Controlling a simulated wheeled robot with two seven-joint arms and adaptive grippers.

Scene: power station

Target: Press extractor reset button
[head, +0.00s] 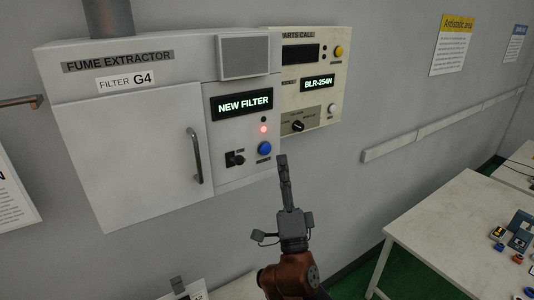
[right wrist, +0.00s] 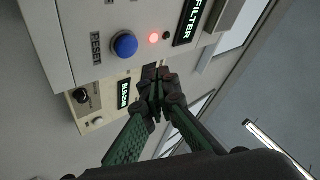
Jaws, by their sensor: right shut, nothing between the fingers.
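The fume extractor (head: 130,140) is a grey wall cabinet with its door closed. Its display (head: 242,104) reads NEW FILTER. The blue round reset button (head: 264,149) sits low on its right panel, below a lit red lamp (head: 263,129). In the right wrist view the blue button (right wrist: 124,45) shows beside the label RESET (right wrist: 97,48). My right gripper (head: 282,160) is shut and empty. In the head view its tips are just right of and slightly below the button. In the right wrist view the fingertips (right wrist: 155,88) appear apart from the button. My left gripper is not in view.
A black switch (head: 235,159) sits left of the button. The cream parts call panel (head: 312,80), with a yellow button, a white button and a knob, is on the wall to the right. A white table (head: 440,220) with small parts stands at the lower right. A wall rail (head: 415,135) runs above it.

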